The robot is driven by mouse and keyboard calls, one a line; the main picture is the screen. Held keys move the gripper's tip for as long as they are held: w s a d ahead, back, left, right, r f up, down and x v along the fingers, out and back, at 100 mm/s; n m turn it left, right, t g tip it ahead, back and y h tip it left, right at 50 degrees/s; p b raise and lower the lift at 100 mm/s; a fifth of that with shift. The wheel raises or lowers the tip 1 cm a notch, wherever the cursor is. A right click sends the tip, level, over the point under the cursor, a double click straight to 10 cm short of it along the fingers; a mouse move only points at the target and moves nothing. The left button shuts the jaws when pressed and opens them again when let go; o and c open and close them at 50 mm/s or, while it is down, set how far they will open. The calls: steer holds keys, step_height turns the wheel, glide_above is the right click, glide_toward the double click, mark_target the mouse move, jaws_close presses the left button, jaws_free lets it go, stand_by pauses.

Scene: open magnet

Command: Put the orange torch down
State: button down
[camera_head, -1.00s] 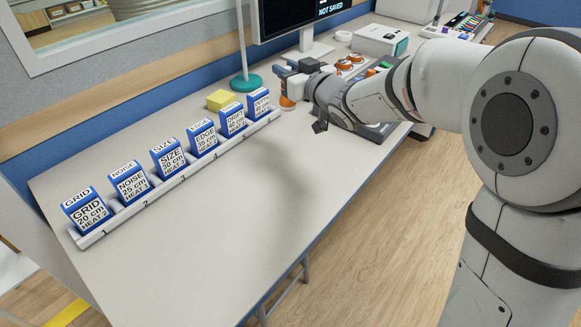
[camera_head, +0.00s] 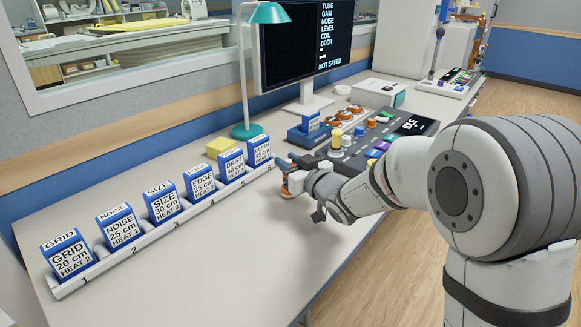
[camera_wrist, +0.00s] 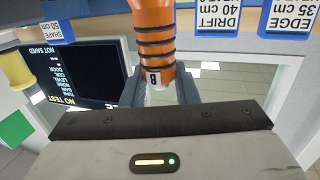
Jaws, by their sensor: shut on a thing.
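The orange torch (camera_wrist: 153,40) is a cylinder with black bands and a small label marked B in the wrist view. My gripper (camera_wrist: 160,88) is shut on it. In the head view my gripper (camera_head: 297,176) is just right of the far end of the card rack, and a little of the torch (camera_head: 286,191) shows orange under the fingers. Most of the torch is hidden there by the gripper. I cannot tell whether its lower end touches the desk.
A white numbered rack (camera_head: 180,222) holds several blue labelled blocks along the desk's left. A yellow block (camera_head: 219,147), a teal lamp (camera_head: 247,131) and a monitor (camera_head: 305,50) stand behind. A control console (camera_head: 375,140) is beyond my gripper. The desk front (camera_head: 240,255) is clear.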

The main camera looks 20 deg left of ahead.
steer(key=shift+f, duration=0.15)
steer(key=c, duration=1.1)
jaws_free()
